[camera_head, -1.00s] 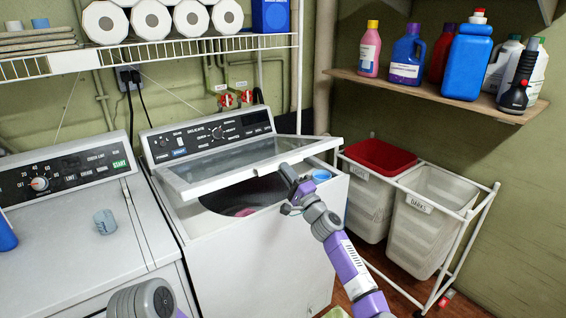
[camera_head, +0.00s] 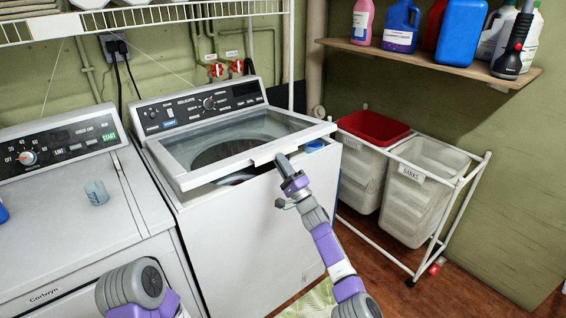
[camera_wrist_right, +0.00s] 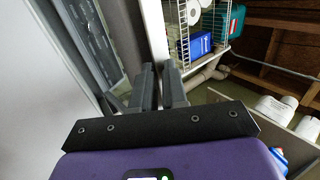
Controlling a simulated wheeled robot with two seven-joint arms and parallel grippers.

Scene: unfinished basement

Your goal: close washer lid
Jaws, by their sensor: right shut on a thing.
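The washer (camera_head: 240,235) stands in the middle of the head view. Its lid (camera_head: 234,141), a pale frame around a clear pane, is tilted low over the tub, with a gap still showing below its front edge. My right gripper (camera_head: 280,161) is at the front edge of the lid, shut on it. In the right wrist view the two fingers (camera_wrist_right: 159,80) have the pale lid edge between them. Through the pane the dark tub opening shows. My left gripper is out of view; only part of my left arm shows at the bottom left.
A dryer (camera_head: 60,210) with a small cup (camera_head: 96,192) on it stands left of the washer. A hamper cart (camera_head: 424,238) stands to the right. A wood shelf (camera_head: 430,62) with bottles and a wire rack (camera_head: 150,16) hang above.

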